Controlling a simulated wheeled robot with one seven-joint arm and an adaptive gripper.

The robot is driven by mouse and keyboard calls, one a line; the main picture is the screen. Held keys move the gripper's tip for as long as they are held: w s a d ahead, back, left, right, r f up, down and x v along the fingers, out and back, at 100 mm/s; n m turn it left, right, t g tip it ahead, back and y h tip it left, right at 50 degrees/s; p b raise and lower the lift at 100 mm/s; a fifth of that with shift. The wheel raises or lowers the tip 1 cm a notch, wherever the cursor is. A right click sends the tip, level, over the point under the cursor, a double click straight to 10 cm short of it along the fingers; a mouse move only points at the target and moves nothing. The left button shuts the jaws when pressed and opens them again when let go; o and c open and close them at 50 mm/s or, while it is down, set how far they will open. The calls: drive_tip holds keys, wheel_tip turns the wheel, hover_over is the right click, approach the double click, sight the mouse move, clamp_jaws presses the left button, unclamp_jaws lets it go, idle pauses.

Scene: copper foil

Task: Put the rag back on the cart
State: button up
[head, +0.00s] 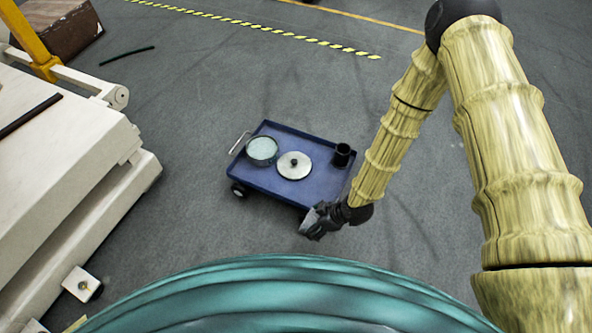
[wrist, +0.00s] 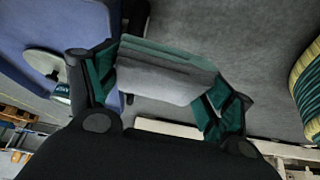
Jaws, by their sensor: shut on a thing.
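The blue cart (head: 265,180) stands on the floor in the middle of the head view. Its blue surface also shows at the upper left of the wrist view (wrist: 75,22). My gripper (head: 316,222) is just beyond the cart's near right corner, on the side towards me. In the wrist view my gripper (wrist: 160,90) is shut on the folded grey rag (wrist: 165,78), which spans the space between the fingers. In the head view only a small pale part of the rag (head: 309,217) shows beside the dark fingers. Grey floor shows behind the rag in the wrist view.
On the cart are a round tin (head: 262,150), a silver lid with a dark knob (head: 294,166) and a black cup (head: 342,155). Bare blue surface shows around them. A large pale machine (head: 60,180) stands at the left. Floor right of the cart is clear.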

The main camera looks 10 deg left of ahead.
drive_tip(key=shift+w+f, duration=0.25)
drive_tip(key=b, duration=0.6)
hover_over(317, 192)
drive_tip(key=s+d, duration=0.1)
drive_tip(key=d, duration=0.1)
drive_tip(key=shift+a+f, duration=0.1)
drive_tip(key=shift+f, duration=0.55)
drive_tip(key=shift+w+f+b, duration=0.15)
drive_tip(key=shift+w+b, duration=0.1)
drive_tip(key=shift+b, duration=0.1)
drive_tip(key=shift+s+f+b, duration=0.1)
drive_tip(key=shift+f+b, duration=0.95)
drive_tip(key=shift+f, duration=0.55)
drive_tip(key=o, duration=0.9)
drive_tip(key=shift+f, duration=0.1)
drive_tip(key=shift+o, duration=0.2)
